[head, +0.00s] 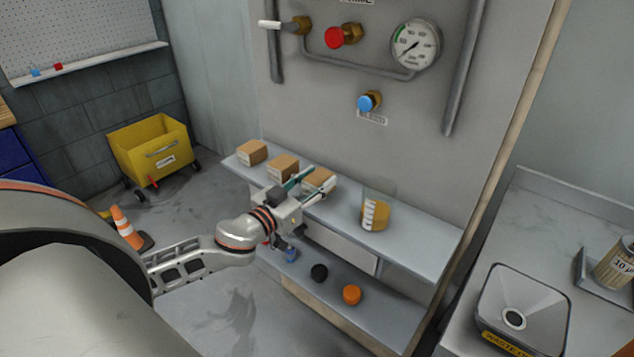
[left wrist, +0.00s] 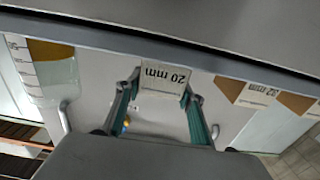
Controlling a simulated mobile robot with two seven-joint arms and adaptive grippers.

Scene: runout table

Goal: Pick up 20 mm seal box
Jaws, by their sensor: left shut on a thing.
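The 20 mm seal box, a small brown carton with a white label, shows in the head view (head: 319,178) at the right end of a row of cartons on the upper shelf. In the left wrist view its label (left wrist: 164,77) reads "20 mm" upside down. My left gripper (head: 309,188) is shut on this box, with a teal finger at each side of it; the fingers also show in the left wrist view (left wrist: 162,92). I cannot tell whether the box rests on the shelf or is slightly raised. My right gripper is not in view.
Two similar cartons (head: 283,168) (head: 251,153) stand to the left on the shelf (head: 420,246). A clear beaker with amber liquid (head: 375,214) stands close on the right. Black (head: 319,272) and orange (head: 352,294) knobs lie lower down. A gauge (head: 415,43) and valves are above.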

